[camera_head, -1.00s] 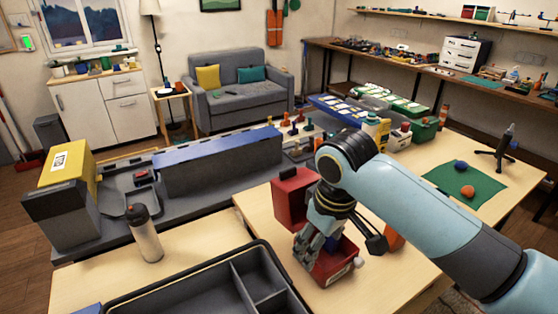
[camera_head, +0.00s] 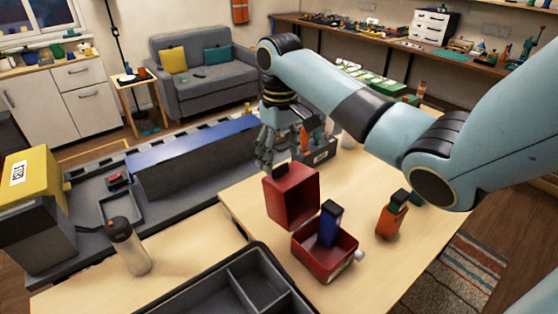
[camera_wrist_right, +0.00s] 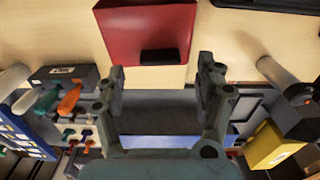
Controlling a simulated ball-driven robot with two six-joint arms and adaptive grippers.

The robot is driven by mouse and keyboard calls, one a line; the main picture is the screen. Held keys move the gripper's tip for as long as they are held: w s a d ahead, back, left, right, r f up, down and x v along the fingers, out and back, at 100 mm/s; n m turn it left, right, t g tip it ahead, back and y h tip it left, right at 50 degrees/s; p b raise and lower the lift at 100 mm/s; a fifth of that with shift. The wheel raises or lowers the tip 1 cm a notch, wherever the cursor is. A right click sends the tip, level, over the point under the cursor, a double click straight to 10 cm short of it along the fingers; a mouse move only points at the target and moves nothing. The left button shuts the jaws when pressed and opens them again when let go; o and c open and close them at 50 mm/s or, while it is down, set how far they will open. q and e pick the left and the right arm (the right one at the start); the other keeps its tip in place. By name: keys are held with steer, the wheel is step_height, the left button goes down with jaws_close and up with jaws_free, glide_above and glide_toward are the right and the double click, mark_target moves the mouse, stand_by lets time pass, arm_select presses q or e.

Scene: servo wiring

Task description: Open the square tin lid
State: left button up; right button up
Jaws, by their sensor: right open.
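The square red tin (camera_head: 325,262) stands on the wooden table with its lid (camera_head: 291,197) swung up, standing open at the far left side. A blue block with a dark top (camera_head: 329,222) stands inside the tin. My right gripper (camera_head: 266,160) is just beyond the lid's upper edge, pointing down. In the right wrist view, the open, empty right gripper (camera_wrist_right: 162,70) has its fingers spread either side of the lid's dark tab (camera_wrist_right: 161,57); the red lid (camera_wrist_right: 150,25) looks apart from them. My left gripper is out of view.
An orange bottle-like object with a dark top (camera_head: 391,214) stands right of the tin. A dark divided tray (camera_head: 215,293) is in front. A bottle (camera_head: 128,246) stands at the left. A grey bench with a blue panel (camera_head: 195,157) lies behind. Table right of the tin is partly clear.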

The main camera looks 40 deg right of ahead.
steer(key=shift+s+f, duration=0.1)
steer(key=shift+f, duration=1.2)
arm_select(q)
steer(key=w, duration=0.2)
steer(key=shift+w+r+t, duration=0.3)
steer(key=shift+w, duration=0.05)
arm_select(e)
steer(key=c, duration=0.6)
jaws_close()
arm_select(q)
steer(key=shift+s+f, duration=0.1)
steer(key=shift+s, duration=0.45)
